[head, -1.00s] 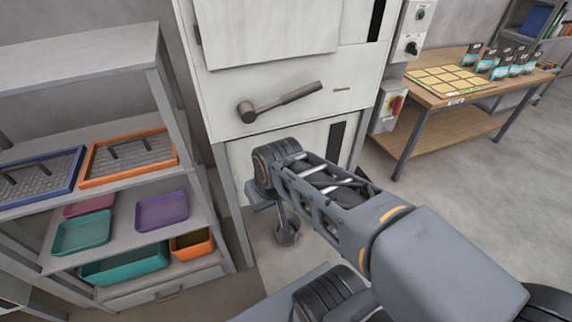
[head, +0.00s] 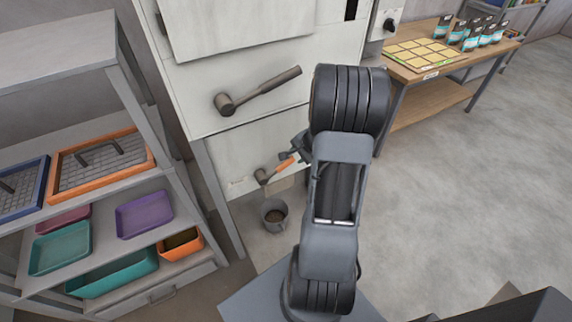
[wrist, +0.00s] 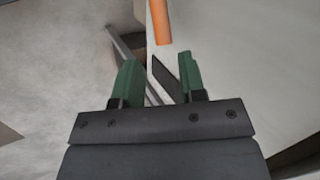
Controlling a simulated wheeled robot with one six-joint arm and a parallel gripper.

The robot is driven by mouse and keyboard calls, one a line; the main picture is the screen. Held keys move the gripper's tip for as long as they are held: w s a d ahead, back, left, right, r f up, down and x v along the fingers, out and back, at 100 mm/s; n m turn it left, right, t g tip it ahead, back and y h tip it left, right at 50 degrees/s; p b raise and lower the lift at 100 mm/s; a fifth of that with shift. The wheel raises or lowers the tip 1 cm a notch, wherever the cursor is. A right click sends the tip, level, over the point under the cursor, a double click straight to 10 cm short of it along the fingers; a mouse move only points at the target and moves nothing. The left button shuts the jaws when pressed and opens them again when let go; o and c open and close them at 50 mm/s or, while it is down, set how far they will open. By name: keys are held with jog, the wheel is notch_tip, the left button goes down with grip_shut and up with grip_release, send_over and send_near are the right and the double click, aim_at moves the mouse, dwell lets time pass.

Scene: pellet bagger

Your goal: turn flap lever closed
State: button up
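A small lever with an orange handle (head: 284,166) is low on the machine front in the head view. Its dark hub is at the lower left and the handle slants up to the right. A larger dark grey lever (head: 262,90) is higher on the panel, also slanting up right. Which one is the flap lever is not marked. My gripper (head: 287,156) is beside the orange handle, partly hidden by my arm. In the wrist view my gripper (wrist: 158,75) has its green fingers apart with nothing between them. The orange handle (wrist: 160,22) is ahead of the fingertips; contact is not visible.
A grey cup (head: 274,215) stands below the orange-handled lever. A shelf rack (head: 140,85) with trays and bins is close on the left. A wooden table (head: 430,105) with bags stands at the back right. The floor at right is clear.

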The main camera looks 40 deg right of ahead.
aim_at(287, 163)
jog(key=b+x, duration=0.1)
jog(key=x, duration=1.1)
jog(key=shift+a+b, duration=0.1)
jog(key=shift+b, duration=0.2)
grip_shut()
